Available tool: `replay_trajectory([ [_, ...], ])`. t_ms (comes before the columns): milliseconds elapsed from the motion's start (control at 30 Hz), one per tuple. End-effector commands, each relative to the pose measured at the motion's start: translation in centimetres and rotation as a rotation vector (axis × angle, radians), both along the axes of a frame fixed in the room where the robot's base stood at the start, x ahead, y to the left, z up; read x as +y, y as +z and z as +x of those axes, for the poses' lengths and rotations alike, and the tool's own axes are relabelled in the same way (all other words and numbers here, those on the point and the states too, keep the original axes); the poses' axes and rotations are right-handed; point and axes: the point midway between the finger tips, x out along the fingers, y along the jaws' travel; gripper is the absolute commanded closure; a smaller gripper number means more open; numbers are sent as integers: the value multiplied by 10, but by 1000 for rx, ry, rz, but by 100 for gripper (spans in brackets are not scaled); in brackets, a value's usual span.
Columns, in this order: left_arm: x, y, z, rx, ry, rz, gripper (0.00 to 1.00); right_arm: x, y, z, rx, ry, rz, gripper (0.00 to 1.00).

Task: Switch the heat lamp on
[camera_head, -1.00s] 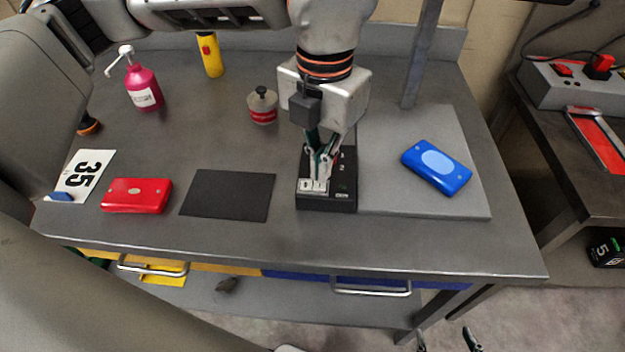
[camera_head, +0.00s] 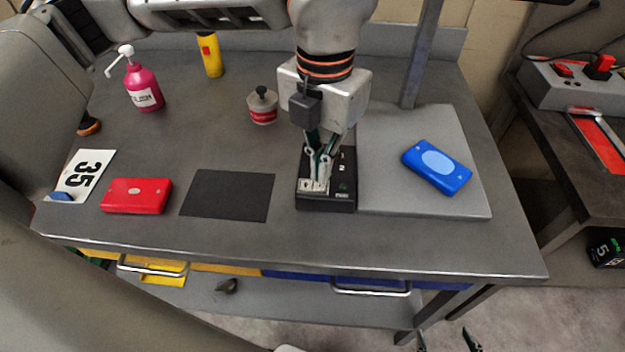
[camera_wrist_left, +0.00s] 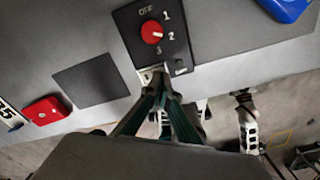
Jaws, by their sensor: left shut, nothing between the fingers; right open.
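A black control box (camera_head: 328,205) sits upright on the bench, beside a grey plate (camera_head: 400,205). In the left wrist view its face shows a red knob (camera_wrist_left: 152,31) with the marks OFF, 1, 2 and 3; the setting is too small to tell surely. My left gripper (camera_head: 317,183) is shut and empty, its tips over the box's near-left part, at a pale patch (camera_wrist_left: 152,74) partly hidden by the fingers. I cannot tell whether they touch it. A grey post (camera_head: 421,55) rises behind the plate; no lamp head is visible. My right gripper (camera_head: 446,341) is open, low at the bottom edge.
A blue case (camera_head: 437,167) lies on the plate. A black mat (camera_head: 228,195), a red case (camera_head: 137,195) and a 35 card (camera_head: 84,172) lie to the left. A pink pump bottle (camera_head: 143,85), a yellow flashlight (camera_head: 211,55) and a red-and-grey canister (camera_head: 262,106) stand farther back.

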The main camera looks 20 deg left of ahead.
Motion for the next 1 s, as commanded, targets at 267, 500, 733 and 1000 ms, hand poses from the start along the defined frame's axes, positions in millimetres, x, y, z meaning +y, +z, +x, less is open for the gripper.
replay_trajectory([
  [267,0,-4,0,1,0,0,100,-1,-3,-1,3,-1,0,34],
  [500,0,-8,0,1,0,0,100,0,-7,-7,15,-1,0,34],
  [733,0,-11,0,1,0,0,100,0,-11,-12,23,0,0,34],
  [1000,0,-14,0,1,1,0,100,0,-14,-12,26,0,0,34],
])
